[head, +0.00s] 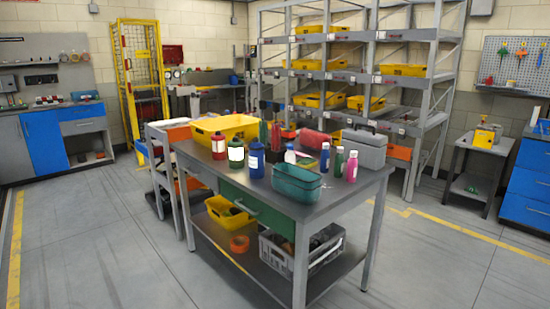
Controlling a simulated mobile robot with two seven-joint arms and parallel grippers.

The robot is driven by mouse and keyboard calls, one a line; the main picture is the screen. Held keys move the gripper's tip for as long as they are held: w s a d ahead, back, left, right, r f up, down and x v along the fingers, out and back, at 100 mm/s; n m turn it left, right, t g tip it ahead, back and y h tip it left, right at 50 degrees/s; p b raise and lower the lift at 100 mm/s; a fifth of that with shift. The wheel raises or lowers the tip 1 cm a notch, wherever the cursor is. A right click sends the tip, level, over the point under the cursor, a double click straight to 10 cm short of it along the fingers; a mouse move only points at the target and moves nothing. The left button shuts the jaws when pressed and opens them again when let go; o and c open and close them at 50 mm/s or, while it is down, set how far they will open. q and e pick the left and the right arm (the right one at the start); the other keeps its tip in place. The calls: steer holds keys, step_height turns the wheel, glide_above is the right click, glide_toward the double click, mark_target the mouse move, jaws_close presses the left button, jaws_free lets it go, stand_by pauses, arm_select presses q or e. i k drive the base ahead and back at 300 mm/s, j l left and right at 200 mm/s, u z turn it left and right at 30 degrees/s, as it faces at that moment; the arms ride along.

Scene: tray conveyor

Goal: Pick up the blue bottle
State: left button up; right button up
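A wide blue bottle (256,161) with a dark cap and a white label stands upright on the grey workbench top (312,206), left of the teal bin. A slimmer blue bottle (325,159) with a white cap stands upright behind the teal bin, to the right. Both bottles are on the same bench, and I cannot tell which one the task names. Neither of my grippers shows in the head view.
A teal bin (297,184), yellow bin (228,126) and grey toolbox (364,150) share the bench.

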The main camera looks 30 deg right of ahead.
mark_target(325, 156)
steer(key=l+u, duration=1)
steer(key=l, duration=0.25)
steer(key=k+l+u, duration=0.2)
steer(key=l, duration=0.3)
steer(key=k+l, duration=0.1)
steer(key=l, duration=0.25)
steer(key=l+u, duration=0.1)
steer(key=l, duration=0.3)
steer(key=k+l, duration=0.15)
steer(key=l, duration=0.2)
steer(key=k+l, duration=0.1)
steer(key=l, duration=0.3)
steer(key=k+l+u, duration=0.1)
steer(key=l, duration=0.25)
